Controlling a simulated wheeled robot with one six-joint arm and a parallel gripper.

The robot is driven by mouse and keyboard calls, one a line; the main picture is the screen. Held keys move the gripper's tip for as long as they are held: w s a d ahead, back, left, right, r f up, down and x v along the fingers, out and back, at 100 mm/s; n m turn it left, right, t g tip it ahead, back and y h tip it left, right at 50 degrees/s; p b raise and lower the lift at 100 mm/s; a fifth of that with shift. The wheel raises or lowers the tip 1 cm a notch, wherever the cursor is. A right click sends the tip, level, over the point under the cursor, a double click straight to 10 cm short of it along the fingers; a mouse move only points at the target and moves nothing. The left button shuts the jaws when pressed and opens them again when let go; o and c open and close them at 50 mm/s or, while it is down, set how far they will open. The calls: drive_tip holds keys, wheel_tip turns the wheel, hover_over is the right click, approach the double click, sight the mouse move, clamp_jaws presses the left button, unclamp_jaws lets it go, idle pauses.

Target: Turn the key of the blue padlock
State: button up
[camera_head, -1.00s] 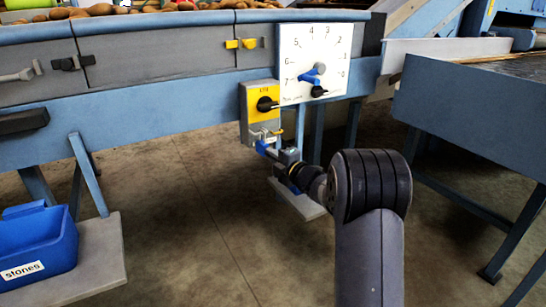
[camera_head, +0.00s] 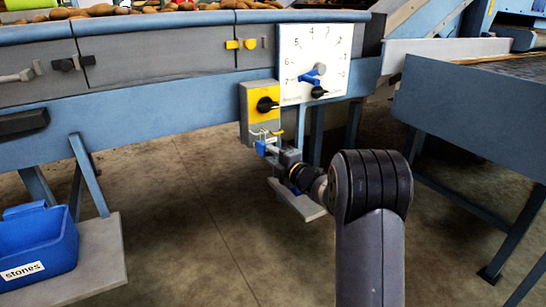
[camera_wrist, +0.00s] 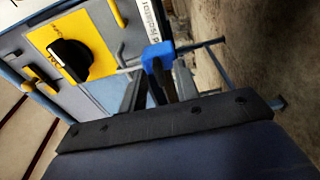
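The blue padlock (camera_head: 261,147) hangs below the yellow-faced switch box, at the lower edge of the conveyor frame. In the wrist view the padlock (camera_wrist: 157,54) is just beyond my gripper (camera_wrist: 159,72). My gripper (camera_head: 272,152) points at it from the right in the head view. The two grey fingers stand apart, one on each side of the padlock's near end. A dark narrow shape shows between them; I cannot tell whether it is the key. No finger clearly presses on anything.
The switch box has a black rotary knob (camera_head: 267,104) on a yellow plate. A white dial panel (camera_head: 313,62) with a blue pointer is above right. A blue stones bin (camera_head: 38,243) stands at lower left. A blue table (camera_head: 460,130) is at right.

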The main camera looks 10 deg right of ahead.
drive_tip(key=p+v, duration=0.2)
drive_tip(key=v, duration=0.8)
drive_tip(key=shift+s+p, duration=0.3)
drive_tip(key=shift+w+d, duration=0.1)
drive_tip(key=shift+w, duration=0.05)
drive_tip(key=b+x, duration=0.2)
drive_tip(key=x, duration=0.8)
drive_tip(key=shift+w+b, duration=0.25)
drive_tip(key=shift+b, duration=0.15)
drive_tip(key=shift+s, duration=0.15)
